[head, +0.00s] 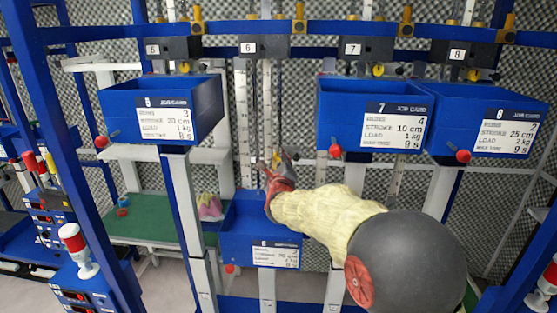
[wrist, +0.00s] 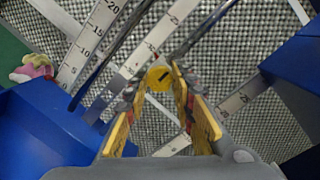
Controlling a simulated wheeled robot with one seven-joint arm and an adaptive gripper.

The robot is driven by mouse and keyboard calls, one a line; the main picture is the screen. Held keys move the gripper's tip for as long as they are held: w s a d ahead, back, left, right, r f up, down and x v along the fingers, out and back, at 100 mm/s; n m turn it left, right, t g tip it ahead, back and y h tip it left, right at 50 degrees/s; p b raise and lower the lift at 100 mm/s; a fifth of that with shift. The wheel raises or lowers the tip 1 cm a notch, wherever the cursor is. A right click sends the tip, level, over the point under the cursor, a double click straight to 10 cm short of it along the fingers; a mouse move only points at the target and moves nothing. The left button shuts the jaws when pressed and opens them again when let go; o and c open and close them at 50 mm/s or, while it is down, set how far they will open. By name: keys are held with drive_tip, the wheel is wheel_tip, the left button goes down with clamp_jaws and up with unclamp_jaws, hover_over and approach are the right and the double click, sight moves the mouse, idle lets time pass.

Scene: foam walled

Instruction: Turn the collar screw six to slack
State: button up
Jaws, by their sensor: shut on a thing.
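My gripper (head: 277,168) is at column six, above the lowered blue box six (head: 258,219). In the wrist view my gripper (wrist: 159,82) has its yellow-padded fingers on either side of a yellow collar screw (wrist: 158,76) with a dark mark on its face. The fingers are closed on the screw at their tips. The screw sits beside the ruled scale strip (wrist: 149,52). In the head view the gripper mostly hides the screw. The number plate 6 (head: 248,47) is on the top block above.
Blue boxes five (head: 205,105), seven (head: 340,115) and eight (head: 520,101) hang higher, on both sides of my arm. Box seven is close to my arm. Red-topped lamps stand at the lower left.

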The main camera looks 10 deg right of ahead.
clamp_jaws()
